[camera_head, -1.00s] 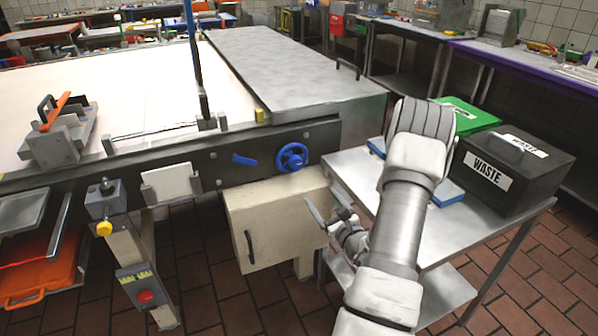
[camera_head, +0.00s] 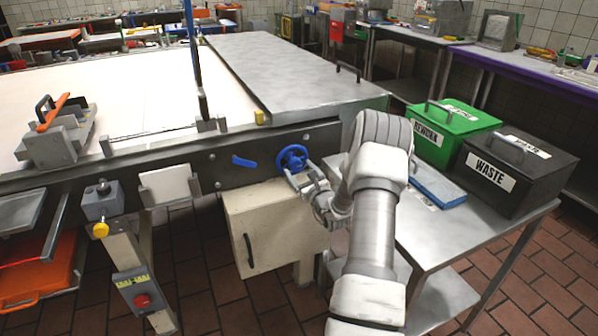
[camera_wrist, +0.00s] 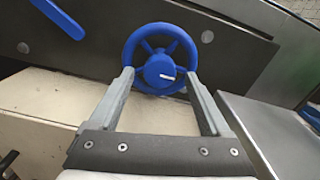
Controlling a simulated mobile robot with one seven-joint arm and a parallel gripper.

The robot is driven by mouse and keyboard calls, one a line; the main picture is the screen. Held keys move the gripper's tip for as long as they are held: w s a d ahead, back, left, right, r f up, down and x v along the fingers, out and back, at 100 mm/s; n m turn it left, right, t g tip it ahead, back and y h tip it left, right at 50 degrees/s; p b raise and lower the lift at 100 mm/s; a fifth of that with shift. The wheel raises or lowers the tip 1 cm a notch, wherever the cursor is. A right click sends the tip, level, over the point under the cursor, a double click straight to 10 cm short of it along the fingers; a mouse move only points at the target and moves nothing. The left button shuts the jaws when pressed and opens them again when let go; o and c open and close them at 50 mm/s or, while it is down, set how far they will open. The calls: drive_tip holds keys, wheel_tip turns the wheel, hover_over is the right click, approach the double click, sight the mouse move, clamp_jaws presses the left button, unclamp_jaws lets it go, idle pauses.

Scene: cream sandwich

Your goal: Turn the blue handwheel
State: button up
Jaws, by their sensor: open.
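The blue handwheel (camera_head: 292,158) is mounted on the dark side rail of the large table in the head view. In the wrist view the handwheel (camera_wrist: 161,60) faces me, with its round rim, hub and a small white mark on the hub. My gripper (camera_head: 297,177) is at the lower front of the wheel. In the wrist view my gripper (camera_wrist: 158,80) is open, with one finger toward each side of the wheel's lower part. I cannot tell whether the fingertips touch the rim.
A blue lever (camera_head: 244,161) sits on the rail left of the wheel. A cream cabinet (camera_head: 272,228) is below. At right, a metal side table (camera_head: 440,235) holds a green REWORK bin (camera_head: 430,145), a black WASTE bin (camera_head: 535,180) and a blue flat item (camera_head: 438,187).

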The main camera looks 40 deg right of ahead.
drive_tip(key=shift+w+d, duration=0.1)
drive_tip(key=shift+w, duration=0.35)
clamp_jaws()
drive_tip(key=shift+m, duration=0.4)
